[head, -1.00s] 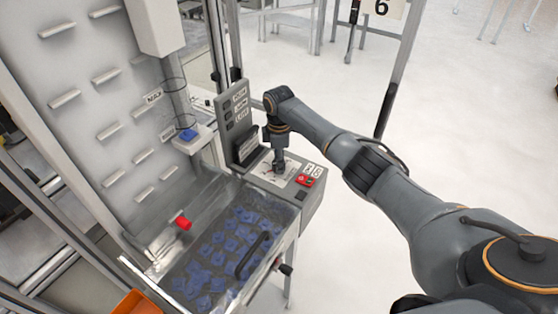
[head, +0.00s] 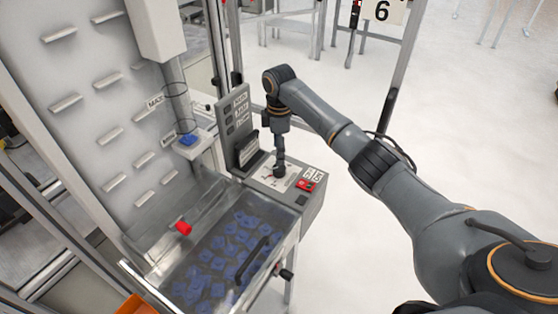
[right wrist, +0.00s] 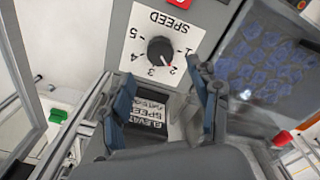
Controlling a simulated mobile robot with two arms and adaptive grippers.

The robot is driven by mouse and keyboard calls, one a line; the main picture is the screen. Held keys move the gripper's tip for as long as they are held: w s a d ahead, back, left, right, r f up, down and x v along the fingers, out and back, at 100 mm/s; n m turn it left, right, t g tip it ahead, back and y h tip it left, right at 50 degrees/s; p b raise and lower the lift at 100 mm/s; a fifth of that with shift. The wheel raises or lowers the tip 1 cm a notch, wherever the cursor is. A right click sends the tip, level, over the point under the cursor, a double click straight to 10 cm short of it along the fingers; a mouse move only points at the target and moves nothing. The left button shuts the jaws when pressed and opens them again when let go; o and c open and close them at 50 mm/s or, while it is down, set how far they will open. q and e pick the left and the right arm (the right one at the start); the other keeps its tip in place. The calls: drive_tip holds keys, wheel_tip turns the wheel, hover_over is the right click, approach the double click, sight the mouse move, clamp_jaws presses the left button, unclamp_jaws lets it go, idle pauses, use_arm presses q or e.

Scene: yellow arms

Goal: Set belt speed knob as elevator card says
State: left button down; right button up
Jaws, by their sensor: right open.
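The speed knob (right wrist: 160,50) is black and round with a red pointer, on a white dial plate (right wrist: 190,19) marked SPEED and 1 to 5, upside down in the right wrist view. The pointer is at the 2. The elevator card (right wrist: 152,122) shows between my fingers, upside down; ELEVATOR and SPEED are legible, but its setting is not. My right gripper (right wrist: 165,88) is open and empty, its fingers apart on either side of the view below the knob.
A red switch (head: 306,184) sits beside the dial. A panel with labels (head: 236,112) rises behind the box. A clear-covered bin of blue parts (head: 228,250) lies left and in front, with a black handle (head: 252,257). Open floor (head: 450,130) is at right.

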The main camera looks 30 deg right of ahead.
sight(279, 167)
wheel_tip(279, 167, up, 5)
drive_tip(key=shift+f, duration=0.1)
idle(0.6)
